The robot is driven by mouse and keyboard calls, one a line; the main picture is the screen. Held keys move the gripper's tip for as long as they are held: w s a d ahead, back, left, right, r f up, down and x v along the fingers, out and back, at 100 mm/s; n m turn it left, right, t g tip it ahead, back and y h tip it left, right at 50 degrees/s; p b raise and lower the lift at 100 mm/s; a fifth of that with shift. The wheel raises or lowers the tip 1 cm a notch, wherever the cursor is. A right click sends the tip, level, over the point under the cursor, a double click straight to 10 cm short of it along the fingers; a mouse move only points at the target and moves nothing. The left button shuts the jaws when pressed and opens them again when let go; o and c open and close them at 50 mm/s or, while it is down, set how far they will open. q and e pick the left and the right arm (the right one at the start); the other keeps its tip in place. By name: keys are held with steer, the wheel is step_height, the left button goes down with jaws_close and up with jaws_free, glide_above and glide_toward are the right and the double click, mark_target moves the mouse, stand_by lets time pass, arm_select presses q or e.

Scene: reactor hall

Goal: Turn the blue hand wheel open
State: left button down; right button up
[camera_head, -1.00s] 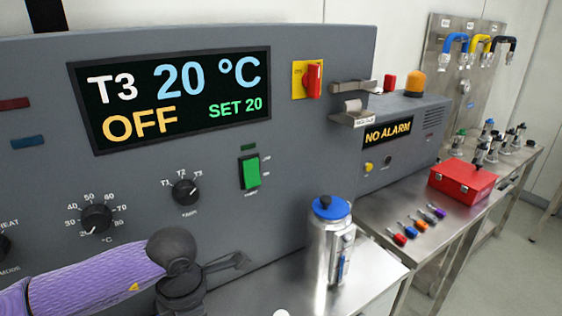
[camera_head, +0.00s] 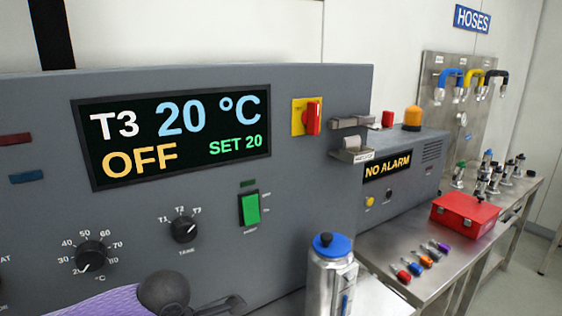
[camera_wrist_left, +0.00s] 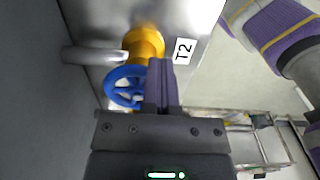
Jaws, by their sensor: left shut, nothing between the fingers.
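The blue hand wheel (camera_wrist_left: 122,90) shows in the left wrist view, left of centre, with its spokes in sight. It sits by a yellow valve body (camera_wrist_left: 148,42) on a grey metal surface. A white label reading T2 (camera_wrist_left: 183,50) is to the right of the valve. My left gripper (camera_wrist_left: 160,68) is shut and empty. Its fingers overlap the wheel's right edge in the picture and hide part of it. I cannot tell whether they touch the rim. In the head view only part of my left arm shows, at the bottom. My right gripper is in neither view.
A grey control panel (camera_head: 60,240) fills the left of the head view; its display (camera_head: 172,135) reads T3, 20 °C, OFF. A blue-topped steel canister (camera_head: 330,285) stands before it. A side bench holds a red box (camera_head: 464,215). A pale pipe (camera_wrist_left: 92,56) lies beside the valve.

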arm_select(q)
steer(key=shift+w, duration=0.15)
steer(key=shift+w+a+b, duration=0.5)
steer(key=shift+w+b, duration=0.2)
steer(key=shift+w, duration=0.05)
steer(key=shift+w+a+b, duration=0.5)
steer(key=shift+w+b, duration=0.2)
steer(key=shift+w, duration=0.05)
steer(key=shift+w+a, duration=0.15)
step_height(320, 180, up, 6)
steer(key=p, duration=0.4)
steer(key=shift+w+d, duration=0.2)
steer(key=shift+w, duration=0.05)
